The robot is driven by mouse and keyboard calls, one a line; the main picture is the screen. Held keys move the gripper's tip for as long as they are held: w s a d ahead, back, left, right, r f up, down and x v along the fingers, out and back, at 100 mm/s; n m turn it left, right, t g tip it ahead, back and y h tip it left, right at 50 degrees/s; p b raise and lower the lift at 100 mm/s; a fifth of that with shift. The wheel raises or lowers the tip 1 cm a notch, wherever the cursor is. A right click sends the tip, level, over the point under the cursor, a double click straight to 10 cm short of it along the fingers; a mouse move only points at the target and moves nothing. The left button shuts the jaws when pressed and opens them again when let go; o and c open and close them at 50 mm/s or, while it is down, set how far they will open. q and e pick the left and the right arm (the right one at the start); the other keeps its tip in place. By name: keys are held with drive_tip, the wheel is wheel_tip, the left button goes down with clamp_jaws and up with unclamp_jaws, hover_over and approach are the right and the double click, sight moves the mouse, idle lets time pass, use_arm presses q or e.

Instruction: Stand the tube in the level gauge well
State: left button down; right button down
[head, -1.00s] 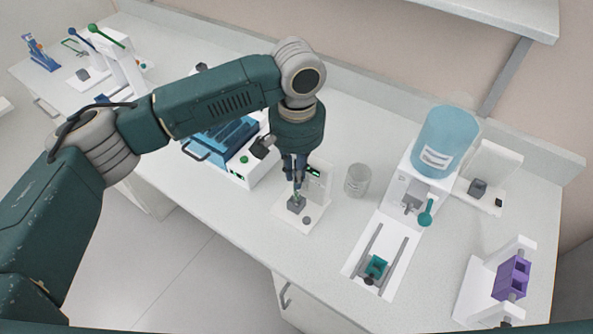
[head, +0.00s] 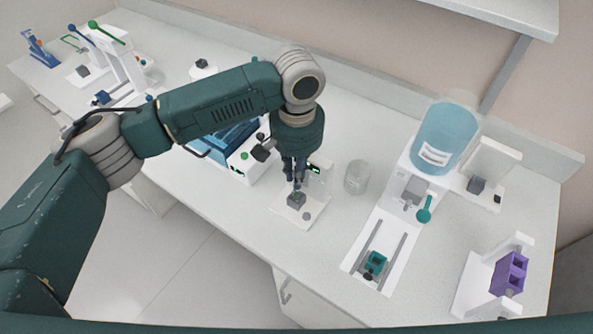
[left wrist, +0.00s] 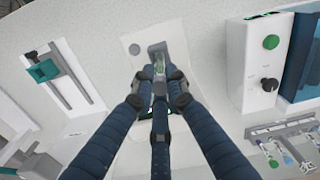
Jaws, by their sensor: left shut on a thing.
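My left gripper (head: 297,184) hangs pointing down over the level gauge (head: 312,208), a white plate with a small lit display. Its fingers are shut on a small clear, green-tinted tube, which shows at the fingertips in the left wrist view (left wrist: 160,68). The grey well block (head: 296,200) sits right below the fingertips and also shows in the left wrist view (left wrist: 157,48). The tube looks about upright and in line with the block. I cannot tell whether its lower end is inside the well. My right gripper is not in view.
A clear glass beaker (head: 357,177) stands just right of the gauge. A blue bottle (head: 446,138) on a white stand with a railed track (head: 352,272) is further right, then a purple rack (head: 509,273). A white and blue machine (head: 238,166) stands close on the left.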

use_arm(q)
drive_tip(key=shift+f, duration=0.4)
drive_tip(key=c, duration=1.7)
unclamp_jaws()
drive_tip(key=shift+o, duration=0.2)
drive_tip(key=shift+r, duration=0.1)
drive_tip(key=shift+r, duration=0.2)
wheel_tip(320, 180, up, 12)
drive_tip(key=shift+f, duration=0.25)
drive_tip(key=shift+s+f, duration=0.1)
drive_tip(key=shift+s, duration=0.1)
